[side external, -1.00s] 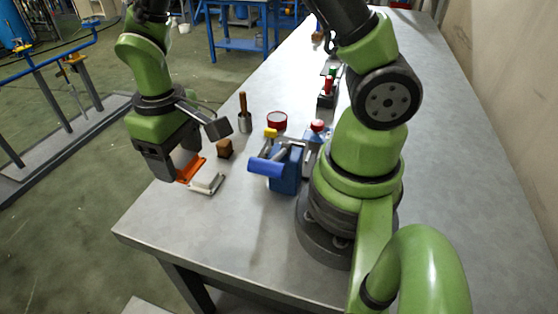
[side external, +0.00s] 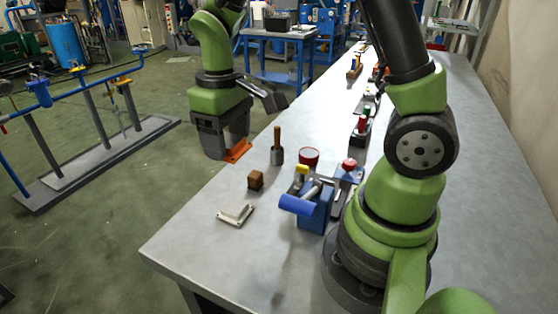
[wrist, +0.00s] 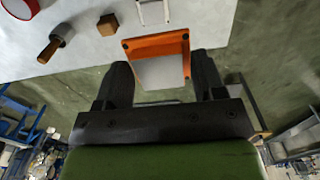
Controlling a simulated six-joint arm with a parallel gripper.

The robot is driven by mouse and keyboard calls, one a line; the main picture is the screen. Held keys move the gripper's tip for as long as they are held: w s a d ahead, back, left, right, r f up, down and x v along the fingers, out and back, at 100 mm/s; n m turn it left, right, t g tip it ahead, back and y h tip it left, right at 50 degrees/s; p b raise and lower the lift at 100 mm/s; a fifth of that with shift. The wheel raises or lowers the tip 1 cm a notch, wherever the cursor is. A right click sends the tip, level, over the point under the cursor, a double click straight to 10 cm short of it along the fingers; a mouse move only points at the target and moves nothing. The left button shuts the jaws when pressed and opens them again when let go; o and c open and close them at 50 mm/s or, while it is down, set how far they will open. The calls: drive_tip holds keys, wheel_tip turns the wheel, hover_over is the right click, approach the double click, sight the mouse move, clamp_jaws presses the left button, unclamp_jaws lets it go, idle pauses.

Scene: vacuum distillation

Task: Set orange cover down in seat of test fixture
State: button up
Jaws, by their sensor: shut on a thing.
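The orange cover (side external: 238,152) is held in my gripper (side external: 222,150), off the left edge of the bench in the side view. In the wrist view the cover (wrist: 158,43) sits between both fingers of my gripper (wrist: 162,80), with a pale grey inner face below its orange band. A blue device with a blue bar (side external: 312,208) stands on the bench to the right; I cannot tell whether it is the test fixture. A pale metal bracket (side external: 235,215) lies on the bench front, apart from the cover, and partly shows in the wrist view (wrist: 153,11).
A brown block (side external: 256,180), a wooden-handled tool (side external: 277,152) and a red-rimmed round container (side external: 309,157) stand between my gripper and the blue device. A red-topped item (side external: 349,165) stands behind it. The bench front (side external: 220,260) is clear.

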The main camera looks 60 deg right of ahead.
drive_tip(key=s+d+f, duration=0.3)
drive_tip(key=s+d, duration=0.1)
drive_tip(key=d, duration=0.1)
drive_tip(key=s+d+f, duration=0.3)
drive_tip(key=s+d, duration=0.2)
drive_tip(key=s+d+f, duration=0.3)
drive_tip(key=s+d, duration=0.1)
drive_tip(key=d, duration=0.1)
drive_tip(key=shift+s+f, duration=0.15)
drive_tip(key=shift+f, duration=2.95)
drive_tip(key=shift+f, duration=0.6)
drive_tip(key=o, duration=1.3)
drive_tip(key=shift+r, duration=3.55)
